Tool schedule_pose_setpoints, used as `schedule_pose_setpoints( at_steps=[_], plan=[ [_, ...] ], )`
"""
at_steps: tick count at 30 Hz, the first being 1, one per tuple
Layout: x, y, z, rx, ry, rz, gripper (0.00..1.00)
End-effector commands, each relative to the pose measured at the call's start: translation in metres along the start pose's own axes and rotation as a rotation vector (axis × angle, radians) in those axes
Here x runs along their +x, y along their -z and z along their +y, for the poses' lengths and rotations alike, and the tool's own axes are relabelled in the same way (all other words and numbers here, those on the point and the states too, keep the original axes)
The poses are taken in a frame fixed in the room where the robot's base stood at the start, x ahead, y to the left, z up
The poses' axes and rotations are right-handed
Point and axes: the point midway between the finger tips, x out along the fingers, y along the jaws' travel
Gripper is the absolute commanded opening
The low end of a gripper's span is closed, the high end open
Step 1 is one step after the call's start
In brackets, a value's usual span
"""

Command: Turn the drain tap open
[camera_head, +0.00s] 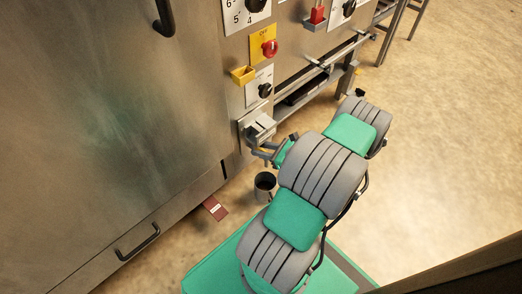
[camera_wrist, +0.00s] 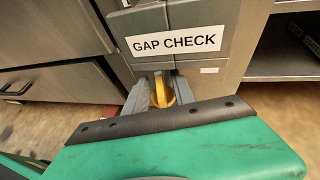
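A yellow loop-shaped part (camera_wrist: 163,92), which may be the drain tap's handle, shows in the wrist view just below a grey box labelled "GAP CHECK" (camera_wrist: 175,42). My gripper (camera_wrist: 161,97) has one finger on each side of this yellow part. The fingers are apart, but I cannot tell whether they press on it. In the head view my gripper (camera_head: 264,154) is low at the machine's front, just under the grey box (camera_head: 259,126). The yellow part is hidden or too small to make out there.
A dark open container (camera_head: 265,182) stands on the floor below my gripper. A dark red booklet-like item (camera_head: 215,208) lies near the machine's base. A black knob (camera_head: 265,90), a yellow holder (camera_head: 242,75) and a red switch (camera_head: 270,48) are above. Open floor lies to the right.

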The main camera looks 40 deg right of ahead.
Motion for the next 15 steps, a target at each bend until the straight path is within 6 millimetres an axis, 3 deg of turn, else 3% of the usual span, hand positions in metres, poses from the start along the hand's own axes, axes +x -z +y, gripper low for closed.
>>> schedule_pose_setpoints(
  at_steps=[5, 15],
  plan=[
    [-0.0001, -0.0007, 0.0002, -0.001, -0.001, 0.001, 0.3],
    [0.0, -0.0007, 0.0004, -0.002, -0.002, 0.001, 0.02]
  ],
)
